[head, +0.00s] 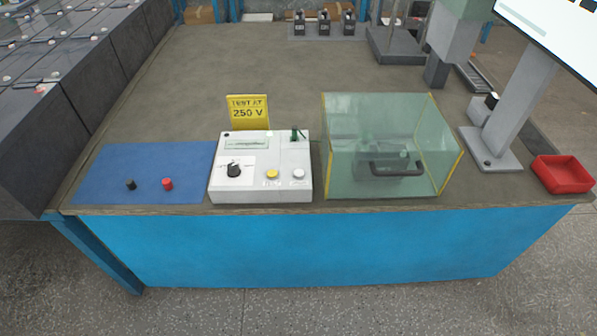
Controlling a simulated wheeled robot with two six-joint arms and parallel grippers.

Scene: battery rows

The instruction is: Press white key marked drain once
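A white and grey tester box (222,194) stands at the front edge of the bench. On its top, a white key (298,174) sits at the front right, with a small label below it that is too small to read. A yellow key (272,174) is just left of it. A black knob (234,170) is on the left, a display strip (247,144) above it, and a small dark green part (297,134) at the back right. Neither of my grippers is in view.
A clear cover with yellow edges (440,180) and a black handle stands right of the tester. A blue mat (130,165) with black and red caps lies left. A yellow 250 V sign (248,112) stands behind. A red tray (562,175) sits far right.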

